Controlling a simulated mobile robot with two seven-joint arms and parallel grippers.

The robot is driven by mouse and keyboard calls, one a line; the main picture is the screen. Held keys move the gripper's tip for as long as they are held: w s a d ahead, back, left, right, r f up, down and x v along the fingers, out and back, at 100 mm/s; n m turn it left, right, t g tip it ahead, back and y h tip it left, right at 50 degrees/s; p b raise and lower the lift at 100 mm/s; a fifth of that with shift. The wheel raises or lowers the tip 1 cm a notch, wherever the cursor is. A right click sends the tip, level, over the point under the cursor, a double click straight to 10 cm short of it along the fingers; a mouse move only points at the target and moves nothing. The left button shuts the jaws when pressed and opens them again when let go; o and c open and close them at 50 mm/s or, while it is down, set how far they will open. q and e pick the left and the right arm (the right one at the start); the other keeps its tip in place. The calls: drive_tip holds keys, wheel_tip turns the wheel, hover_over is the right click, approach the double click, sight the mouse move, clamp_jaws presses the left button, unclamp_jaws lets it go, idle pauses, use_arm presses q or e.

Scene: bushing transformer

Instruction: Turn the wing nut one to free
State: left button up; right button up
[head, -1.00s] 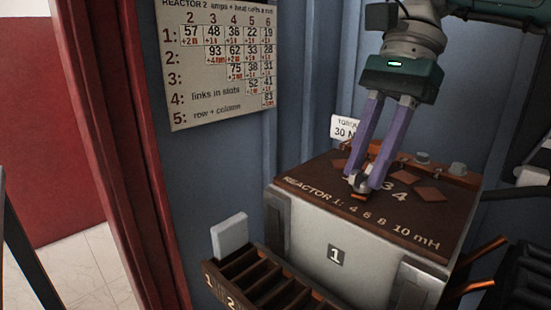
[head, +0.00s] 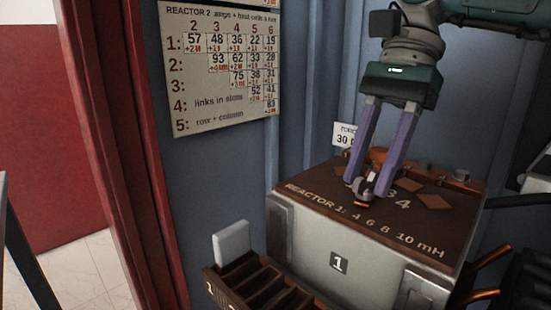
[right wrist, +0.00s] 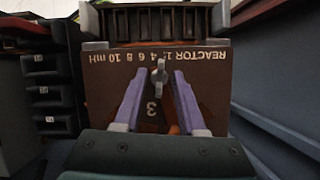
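The wing nut (right wrist: 158,75) is a small grey metal piece standing on the brown top board of reactor 1 (right wrist: 112,90), near the printed 3. In the head view the wing nut (head: 362,189) is partly covered by the finger tips. My right gripper (head: 368,188) comes down from above with its two purple fingers on either side of the nut. In the right wrist view the right gripper (right wrist: 159,74) shows a gap between each finger and the nut, so it is open around it. My left gripper is in neither view.
An orange bar with grey bolts (head: 462,176) runs along the back of the board. Brown diamond plates (head: 434,202) lie on top. A slotted rack (head: 262,284) is in front, with a white plate (head: 231,242) behind it. A number chart (head: 220,70) hangs on the blue wall.

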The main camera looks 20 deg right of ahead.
drive_tip(key=p+v, duration=0.2)
drive_tip(key=v, duration=0.8)
